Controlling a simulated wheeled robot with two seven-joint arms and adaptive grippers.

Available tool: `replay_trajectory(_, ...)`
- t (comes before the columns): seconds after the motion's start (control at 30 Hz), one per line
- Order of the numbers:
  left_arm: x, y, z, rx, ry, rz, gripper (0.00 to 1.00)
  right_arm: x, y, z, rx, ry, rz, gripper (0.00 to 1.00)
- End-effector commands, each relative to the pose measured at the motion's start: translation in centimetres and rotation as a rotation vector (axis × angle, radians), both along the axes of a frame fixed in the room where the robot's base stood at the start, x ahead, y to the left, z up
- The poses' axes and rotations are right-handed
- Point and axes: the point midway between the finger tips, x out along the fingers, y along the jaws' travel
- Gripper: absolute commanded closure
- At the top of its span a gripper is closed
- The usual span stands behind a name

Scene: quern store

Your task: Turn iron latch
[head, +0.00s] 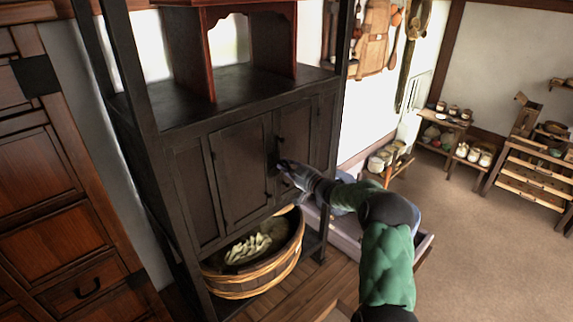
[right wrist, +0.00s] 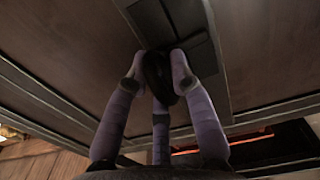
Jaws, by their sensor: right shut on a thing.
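The dark wooden cabinet (head: 237,170) has two framed doors, both closed, with dark iron fittings where they meet. My right gripper (head: 281,165) reaches in from the right and is at these fittings. In the right wrist view its fingers (right wrist: 160,65) are shut around the dark iron latch (right wrist: 156,72), just below a dark plate (right wrist: 175,25) on the door front. The fingers and shadow hide part of the latch, and I cannot tell its exact angle. My left gripper is not in view.
A round wooden tub (head: 255,276) with pale items stands under the cabinet doors. A red-brown wooden stand (head: 188,50) is on the cabinet top. Low shelves with jars (head: 446,125) line the back wall. Open floor (head: 480,235) lies to the right.

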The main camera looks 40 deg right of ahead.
Motion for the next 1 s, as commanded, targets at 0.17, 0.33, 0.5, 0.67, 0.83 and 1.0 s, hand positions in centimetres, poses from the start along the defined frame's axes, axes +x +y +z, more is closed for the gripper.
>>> replay_trajectory(0.17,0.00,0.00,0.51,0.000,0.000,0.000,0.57,-0.02,-0.27,0.40,0.068,0.001,-0.005,1.00)
replay_trajectory(0.33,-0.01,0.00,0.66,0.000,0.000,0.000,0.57,-0.02,-0.27,0.34,0.104,0.004,-0.005,1.00)
replay_trajectory(0.5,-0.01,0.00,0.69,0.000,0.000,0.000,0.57,-0.02,-0.27,0.29,0.117,0.005,-0.004,1.00)
replay_trajectory(0.67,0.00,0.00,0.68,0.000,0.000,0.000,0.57,-0.01,-0.26,0.28,0.118,0.005,-0.004,1.00)
replay_trajectory(0.83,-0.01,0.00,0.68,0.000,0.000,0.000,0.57,-0.02,-0.27,0.27,0.118,0.005,-0.004,0.71)
replay_trajectory(1.0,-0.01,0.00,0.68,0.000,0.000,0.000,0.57,-0.01,-0.19,0.16,0.117,0.007,-0.004,0.57)
